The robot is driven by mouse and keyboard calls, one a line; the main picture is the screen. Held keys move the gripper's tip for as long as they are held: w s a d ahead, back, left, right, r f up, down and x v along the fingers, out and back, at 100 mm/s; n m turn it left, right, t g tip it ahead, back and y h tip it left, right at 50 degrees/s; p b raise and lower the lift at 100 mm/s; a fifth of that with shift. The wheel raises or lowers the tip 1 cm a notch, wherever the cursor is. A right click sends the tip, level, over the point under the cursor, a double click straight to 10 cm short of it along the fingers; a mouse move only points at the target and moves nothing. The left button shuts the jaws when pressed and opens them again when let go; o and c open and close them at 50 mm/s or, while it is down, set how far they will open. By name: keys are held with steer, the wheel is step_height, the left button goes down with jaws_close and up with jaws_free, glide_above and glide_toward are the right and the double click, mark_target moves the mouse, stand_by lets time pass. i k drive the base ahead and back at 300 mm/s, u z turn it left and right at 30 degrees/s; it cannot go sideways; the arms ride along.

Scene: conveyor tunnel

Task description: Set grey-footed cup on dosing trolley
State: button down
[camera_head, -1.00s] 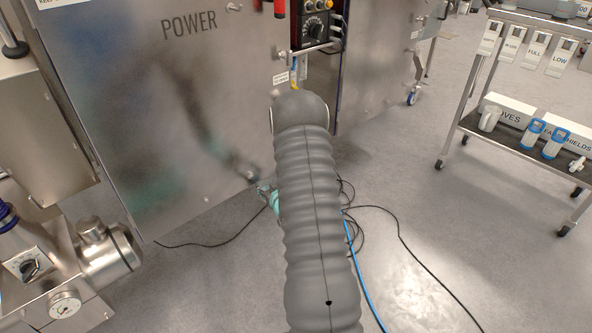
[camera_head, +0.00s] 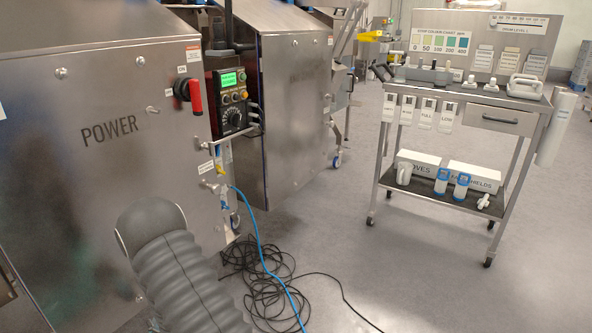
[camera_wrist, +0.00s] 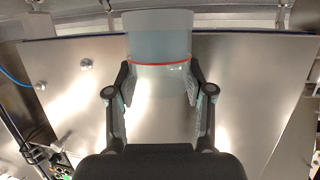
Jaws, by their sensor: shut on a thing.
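The dosing trolley (camera_head: 490,101) stands at the right in the head view, with a cluttered top deck and a lower shelf. In the wrist view, a clear, frosted cup (camera_wrist: 158,42) with a thin red line round it stands between the fingers of my gripper (camera_wrist: 159,92). The gripper is shut on it. In the head view my gripper and the cup are out of sight; only my grey sleeved arm shows at the lower left.
A steel cabinet marked POWER (camera_head: 100,190) fills the left, with a control panel (camera_head: 230,100) beside it. Black cables (camera_head: 265,280) and a blue hose (camera_head: 262,240) lie on the floor. Several small items crowd the trolley top, including a white jug (camera_head: 525,86). Open floor lies before the trolley.

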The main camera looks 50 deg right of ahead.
mark_target(464, 91)
steer(key=z, duration=0.45)
steer(key=k, duration=0.5)
steer(key=z, duration=1.3)
steer(key=i, duration=0.65)
steer(key=z, duration=0.9)
steer(key=i, duration=0.8)
steer(key=u, duration=0.1)
